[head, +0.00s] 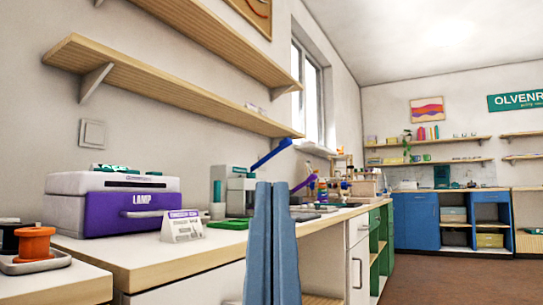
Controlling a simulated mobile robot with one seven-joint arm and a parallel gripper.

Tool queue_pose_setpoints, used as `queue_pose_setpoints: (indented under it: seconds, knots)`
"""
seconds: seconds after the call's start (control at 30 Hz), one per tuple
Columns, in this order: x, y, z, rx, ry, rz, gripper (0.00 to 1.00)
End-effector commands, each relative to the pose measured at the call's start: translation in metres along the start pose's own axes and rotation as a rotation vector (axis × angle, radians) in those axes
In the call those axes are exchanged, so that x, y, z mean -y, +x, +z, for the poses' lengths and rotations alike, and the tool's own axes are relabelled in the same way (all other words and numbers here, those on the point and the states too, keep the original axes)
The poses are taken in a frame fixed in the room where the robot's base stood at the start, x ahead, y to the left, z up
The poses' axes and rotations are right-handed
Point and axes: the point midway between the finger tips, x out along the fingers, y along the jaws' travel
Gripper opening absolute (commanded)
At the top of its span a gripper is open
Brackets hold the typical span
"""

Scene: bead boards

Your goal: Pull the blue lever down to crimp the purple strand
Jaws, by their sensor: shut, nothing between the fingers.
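The blue lever (272,155) slants up and to the right from a grey and teal machine (236,188) on the counter against the left wall. Its end is raised. My gripper (271,186) stands upright in the foreground, its two blue-grey fingers shut and empty. The fingertips show just below and in front of the lever and cover part of the counter behind. I see no contact between them and the lever. I cannot make out the purple strand. A slanted purple bar (303,183) shows farther back, right of the fingers.
A purple and white box marked LAMP (125,208), a small printed card (184,226) and an orange spool (34,244) stand to the left. Wooden shelves (180,75) hang above. Small items crowd the counter behind my gripper. The brown floor (445,275) at right is clear.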

Motion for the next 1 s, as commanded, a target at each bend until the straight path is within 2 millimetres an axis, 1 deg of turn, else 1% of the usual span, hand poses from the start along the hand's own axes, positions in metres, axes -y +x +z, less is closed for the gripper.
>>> queue_pose_setpoints:
  seconds: [0.47,0.57,0.67,0.77,0.87,1.0]
  knots:
    - [0.000,0.000,0.000,0.000,0.000,0.000,0.00]
    - [0.000,0.004,-0.004,0.000,0.000,0.000,0.00]
    - [0.000,0.013,-0.012,0.000,0.000,0.000,0.00]
    - [0.000,0.027,-0.026,0.000,0.001,0.000,0.00]
    - [0.000,0.048,-0.045,0.000,0.001,0.000,0.00]
    - [0.000,0.082,-0.077,0.000,0.001,-0.001,0.00]
